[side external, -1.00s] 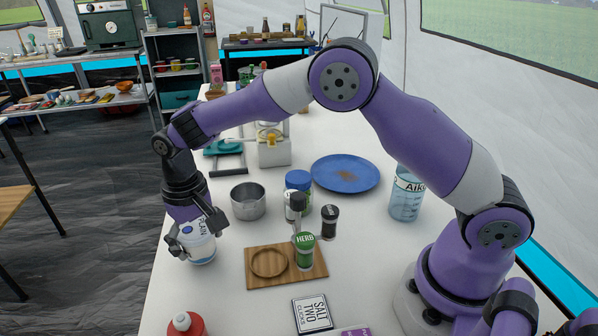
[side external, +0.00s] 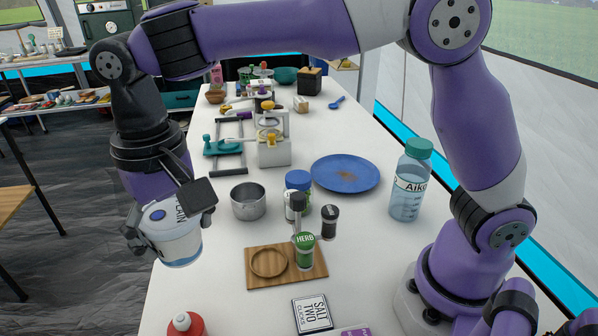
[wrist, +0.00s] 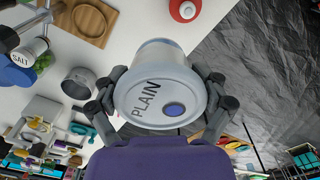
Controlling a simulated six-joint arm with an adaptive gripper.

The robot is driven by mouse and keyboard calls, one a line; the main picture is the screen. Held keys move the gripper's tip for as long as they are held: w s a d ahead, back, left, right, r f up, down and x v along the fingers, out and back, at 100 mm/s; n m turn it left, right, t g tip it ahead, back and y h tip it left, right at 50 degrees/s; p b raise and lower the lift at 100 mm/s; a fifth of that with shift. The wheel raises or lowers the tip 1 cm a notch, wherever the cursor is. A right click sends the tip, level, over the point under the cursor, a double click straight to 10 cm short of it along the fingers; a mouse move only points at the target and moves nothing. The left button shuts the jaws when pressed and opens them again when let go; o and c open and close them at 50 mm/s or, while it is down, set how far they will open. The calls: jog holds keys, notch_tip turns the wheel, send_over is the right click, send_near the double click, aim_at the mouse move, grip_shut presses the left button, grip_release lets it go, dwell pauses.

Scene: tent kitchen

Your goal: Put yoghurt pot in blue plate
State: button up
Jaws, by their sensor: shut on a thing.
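The yoghurt pot (side external: 178,240) is white with a blue band and a lid marked PLAIN. My gripper (side external: 168,222) is shut on it and holds it tilted, in the air at the left edge of the table. In the wrist view the pot (wrist: 160,95) sits between both fingers of my gripper (wrist: 162,92), its lid facing the camera. The plate is well to the right of my gripper.
A water bottle (side external: 410,185) stands right of the plate.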

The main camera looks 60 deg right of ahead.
notch_tip(320, 180, up, 3)
jog(key=shift+f, duration=0.1)
jog(key=w+d+m, duration=0.3)
jog(key=d+m, duration=0.3)
jog(key=d, duration=0.4)
jog(key=m, duration=1.4)
send_over(348, 185)
notch_tip(348, 185, down, 12)
jog(key=shift+a+f, duration=0.15)
jog(key=shift+f, duration=2)
jog(key=shift+f, duration=0.15)
